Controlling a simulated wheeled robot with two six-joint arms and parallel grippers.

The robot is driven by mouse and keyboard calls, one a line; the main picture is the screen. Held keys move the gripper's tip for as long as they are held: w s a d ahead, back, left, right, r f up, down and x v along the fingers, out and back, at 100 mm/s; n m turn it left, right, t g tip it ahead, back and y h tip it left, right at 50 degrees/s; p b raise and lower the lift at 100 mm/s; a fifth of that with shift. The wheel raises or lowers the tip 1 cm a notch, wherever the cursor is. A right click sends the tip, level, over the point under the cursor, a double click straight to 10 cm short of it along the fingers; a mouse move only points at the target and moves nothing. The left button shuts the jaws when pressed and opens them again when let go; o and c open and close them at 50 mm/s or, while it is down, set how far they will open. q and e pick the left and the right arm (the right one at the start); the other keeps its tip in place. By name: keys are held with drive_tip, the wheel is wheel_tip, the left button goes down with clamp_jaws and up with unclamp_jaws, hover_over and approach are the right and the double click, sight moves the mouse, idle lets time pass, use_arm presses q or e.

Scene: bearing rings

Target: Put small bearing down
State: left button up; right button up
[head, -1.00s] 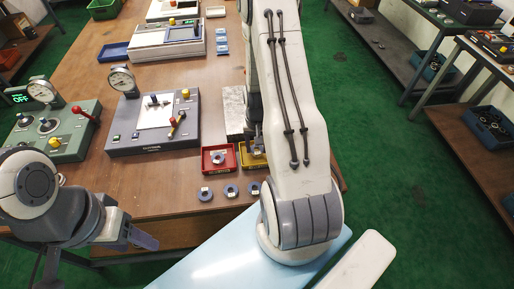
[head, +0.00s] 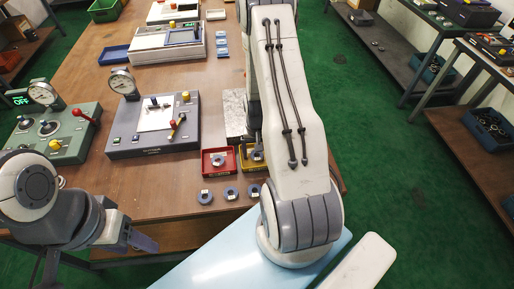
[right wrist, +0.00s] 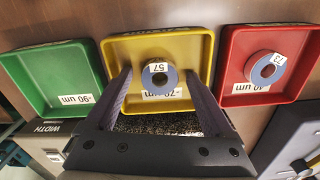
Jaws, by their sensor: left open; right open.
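A small bearing ring tagged 57 (right wrist: 171,80) lies in the yellow tray (right wrist: 207,50) in the right wrist view. My right gripper (right wrist: 159,82) is open, its fingers on either side of the ring with a gap at each side. In the head view my right arm partly hides the yellow tray (head: 243,167). Another ring tagged 73 (right wrist: 269,72) lies in the red tray (right wrist: 233,92), which also shows in the head view (head: 207,171). Three more rings (head: 206,197) (head: 231,194) (head: 254,192) lie in a row on the table. My left gripper (head: 146,242) is open and empty by the table's front edge.
A green tray (right wrist: 60,58) stands beside the yellow one and looks empty. A grey gauge device (head: 150,140) and a green one (head: 60,135) stand left on the wooden table (head: 100,70). A blue tray (head: 115,54) is further back.

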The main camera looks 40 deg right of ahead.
sight(257, 155)
wheel_tip(257, 155, up, 12)
drive_tip(key=b, duration=0.1)
drive_tip(key=shift+r, duration=0.2)
drive_tip(key=s+a+r+n, duration=0.1)
drive_tip(key=a+r+n, duration=0.3)
drive_tip(key=a, duration=0.6)
drive_tip(key=s+a+r+n, duration=0.1)
drive_tip(key=a+r+n, duration=0.35)
drive_tip(key=a, duration=0.55)
drive_tip(key=s+a+r+n, duration=0.2)
drive_tip(key=s+a+n, duration=0.1)
drive_tip(key=s+a, duration=0.2)
drive_tip(key=s+a+r+n+y, duration=0.1)
drive_tip(key=s+a+r+n, duration=0.2)
drive_tip(key=s, duration=0.6)
drive_tip(key=a+n, duration=0.1)
drive_tip(key=a, duration=0.1)
drive_tip(key=shift+s+a, duration=0.15)
drive_tip(key=shift+a, duration=0.25)
